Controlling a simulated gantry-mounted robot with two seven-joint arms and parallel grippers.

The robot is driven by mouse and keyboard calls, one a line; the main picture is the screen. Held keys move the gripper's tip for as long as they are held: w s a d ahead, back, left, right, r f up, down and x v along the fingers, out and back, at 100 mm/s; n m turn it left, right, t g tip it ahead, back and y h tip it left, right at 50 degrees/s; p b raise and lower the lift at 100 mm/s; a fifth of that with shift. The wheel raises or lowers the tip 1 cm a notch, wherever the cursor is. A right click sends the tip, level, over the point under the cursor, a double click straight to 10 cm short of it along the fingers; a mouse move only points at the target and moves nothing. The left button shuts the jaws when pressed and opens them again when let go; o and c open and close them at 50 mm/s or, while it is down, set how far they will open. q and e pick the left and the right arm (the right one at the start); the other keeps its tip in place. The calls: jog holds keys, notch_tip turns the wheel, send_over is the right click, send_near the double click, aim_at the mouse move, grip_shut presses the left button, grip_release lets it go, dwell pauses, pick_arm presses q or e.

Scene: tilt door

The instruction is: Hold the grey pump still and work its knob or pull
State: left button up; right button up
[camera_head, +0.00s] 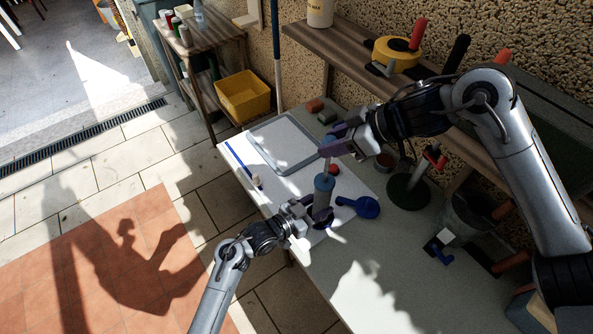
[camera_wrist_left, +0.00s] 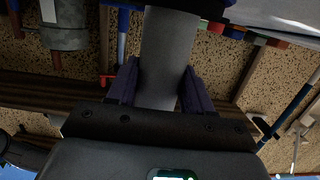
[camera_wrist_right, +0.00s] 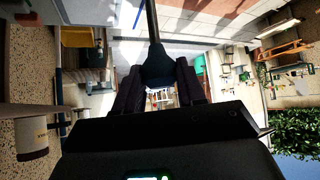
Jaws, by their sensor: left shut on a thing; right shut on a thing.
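The grey pump (camera_head: 322,204) stands upright near the table's front edge, with a blue-grey collar (camera_head: 324,182) on top. My left gripper (camera_head: 306,214) is shut around its body from the front left. In the left wrist view the pump's grey cylinder (camera_wrist_left: 166,60) fills the gap between the fingers. My right gripper (camera_head: 338,147) is above the pump, shut on its pull. In the right wrist view the dark pull (camera_wrist_right: 157,68) sits between the fingertips, with the thin rod (camera_wrist_right: 152,22) running away from it. The fingers hide part of the pull.
A grey-rimmed tray (camera_head: 257,152) lies behind and left of the pump. A green round base (camera_head: 408,192) stands farther right. The table's front right (camera_head: 370,285) is clear.

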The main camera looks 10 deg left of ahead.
pick_arm(q)
jog(key=shift+d, duration=0.1)
pick_arm(e)
jog(key=shift+f, duration=5.15)
jog(key=o, duration=1)
jog(key=shift+r, duration=0.3)
jog(key=shift+r, duration=3.45)
jog(key=v, duration=1.2)
